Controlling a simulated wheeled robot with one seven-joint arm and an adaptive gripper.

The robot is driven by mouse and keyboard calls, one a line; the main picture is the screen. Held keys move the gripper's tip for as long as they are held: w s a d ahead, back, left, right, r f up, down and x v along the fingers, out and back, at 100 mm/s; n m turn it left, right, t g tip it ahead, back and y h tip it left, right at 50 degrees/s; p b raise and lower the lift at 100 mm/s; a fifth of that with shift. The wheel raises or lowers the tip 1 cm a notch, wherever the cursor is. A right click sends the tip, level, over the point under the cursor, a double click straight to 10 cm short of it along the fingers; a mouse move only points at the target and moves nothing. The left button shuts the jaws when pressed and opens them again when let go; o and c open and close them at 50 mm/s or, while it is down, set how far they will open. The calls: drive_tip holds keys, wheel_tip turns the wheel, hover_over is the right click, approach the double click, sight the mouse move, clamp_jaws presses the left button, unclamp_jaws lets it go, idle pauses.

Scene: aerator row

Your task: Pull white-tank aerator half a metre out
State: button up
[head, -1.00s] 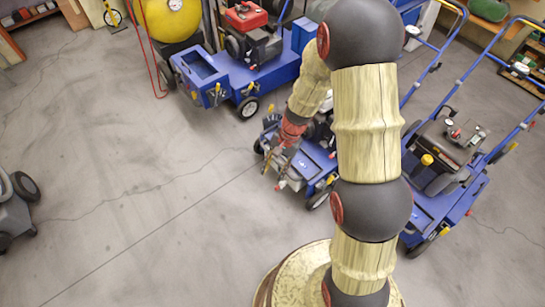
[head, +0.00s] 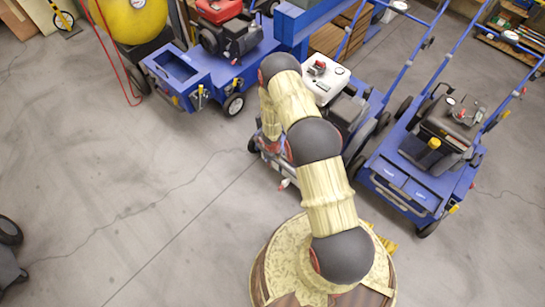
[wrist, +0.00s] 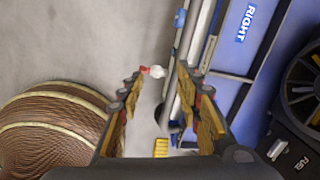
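The white-tank aerator stands in the middle of the row in the head view, with its white tank (head: 328,84) and engine showing. My arm hides most of its blue front. In the wrist view its blue deck (wrist: 232,62) with a "RIGHT" label fills the right side, and a metal bar (wrist: 197,50) runs along the deck's edge. My gripper (wrist: 160,82) is open at this edge, and the bar lies close by the right finger. A small white and red knob (wrist: 156,71) shows between the fingers. I cannot tell whether a finger touches the bar. In the head view my gripper is hidden.
Another blue aerator (head: 420,178) stands close on the right. A blue machine with a red-topped engine (head: 222,62) stands at the back left, beside a yellow tank (head: 135,22). A grey machine (head: 8,262) is at the left edge. The concrete floor (head: 120,190) left of my base is clear.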

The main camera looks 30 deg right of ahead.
sight(280, 163)
drive_tip(key=shift+w+d+f+m+h+b, duration=0.15)
drive_tip(key=shift+d+f+m+b, duration=0.5)
drive_tip(key=shift+f, duration=0.55)
drive_tip(key=shift+d+f+m+h+b, duration=0.2)
drive_tip(key=shift+d+f+m+b, duration=0.2)
drive_tip(key=shift+d+f, duration=0.6)
drive_tip(key=shift+w+d+f+m+h+b, duration=0.15)
drive_tip(key=shift+d+f+m+b, duration=0.4)
drive_tip(key=shift+f, duration=0.85)
drive_tip(key=shift+a, duration=0.1)
drive_tip(key=shift+c, duration=1.4)
clamp_jaws()
